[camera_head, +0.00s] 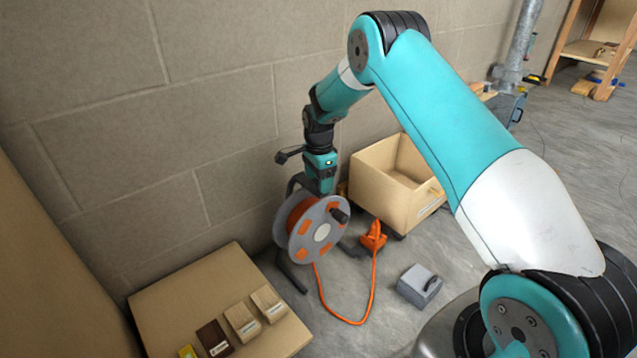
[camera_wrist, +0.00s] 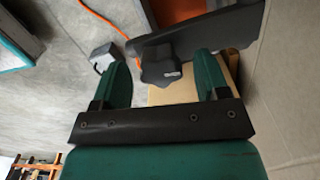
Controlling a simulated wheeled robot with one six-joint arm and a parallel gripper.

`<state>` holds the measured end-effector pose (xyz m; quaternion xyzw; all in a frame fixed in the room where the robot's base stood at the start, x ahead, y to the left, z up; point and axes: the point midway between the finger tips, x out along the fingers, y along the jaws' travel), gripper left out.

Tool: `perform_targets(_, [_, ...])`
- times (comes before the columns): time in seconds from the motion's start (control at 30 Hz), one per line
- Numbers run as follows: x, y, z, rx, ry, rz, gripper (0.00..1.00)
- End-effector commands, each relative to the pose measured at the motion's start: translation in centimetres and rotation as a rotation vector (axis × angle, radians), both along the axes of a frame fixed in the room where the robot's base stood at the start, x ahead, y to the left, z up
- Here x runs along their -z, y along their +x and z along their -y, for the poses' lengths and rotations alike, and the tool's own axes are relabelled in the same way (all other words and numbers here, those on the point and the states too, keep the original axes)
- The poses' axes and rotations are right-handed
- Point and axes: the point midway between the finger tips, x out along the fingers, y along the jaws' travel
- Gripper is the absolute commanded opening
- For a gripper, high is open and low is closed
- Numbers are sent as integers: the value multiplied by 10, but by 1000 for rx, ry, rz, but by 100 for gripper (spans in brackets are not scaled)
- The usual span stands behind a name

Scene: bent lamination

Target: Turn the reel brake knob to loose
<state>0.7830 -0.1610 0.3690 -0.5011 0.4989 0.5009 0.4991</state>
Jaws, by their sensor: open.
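The cable reel (camera_head: 297,248) stands on the floor against the block wall, with a grey disc face, orange cable and a black stand. In the wrist view, a black lobed knob (camera_wrist: 160,68) with a small pale mark sits below the reel's dark frame bar (camera_wrist: 205,38). My gripper (camera_wrist: 162,62) is open, its two green fingers on either side of the knob with visible gaps. In the head view my gripper (camera_head: 320,180) points down at the top of the reel. Its fingertips and this knob are hidden there. The mark's setting is unreadable.
A wooden box (camera_head: 385,190) stands right behind the reel. An orange cord (camera_head: 345,322) loops over the floor near a grey box (camera_head: 418,286). A low board (camera_head: 180,300) with several small blocks is at front left. Open floor lies to the right.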

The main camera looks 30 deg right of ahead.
Motion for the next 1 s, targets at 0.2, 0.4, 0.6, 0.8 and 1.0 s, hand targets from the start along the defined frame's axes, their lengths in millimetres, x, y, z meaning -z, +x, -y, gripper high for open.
perform_targets(0.2, [0, 0, 0, 0, 0, 0, 68])
perform_targets(0.4, [0, 0, 0, 0, 0, 0, 34])
perform_targets(0.6, [0, 0, 0, -2, 0, -1, 19])
perform_targets(0.8, [-2, -1, 0, -44, 0, -3, 19])
perform_targets(1.0, [-4, -1, 0, -157, 1, -4, 19])
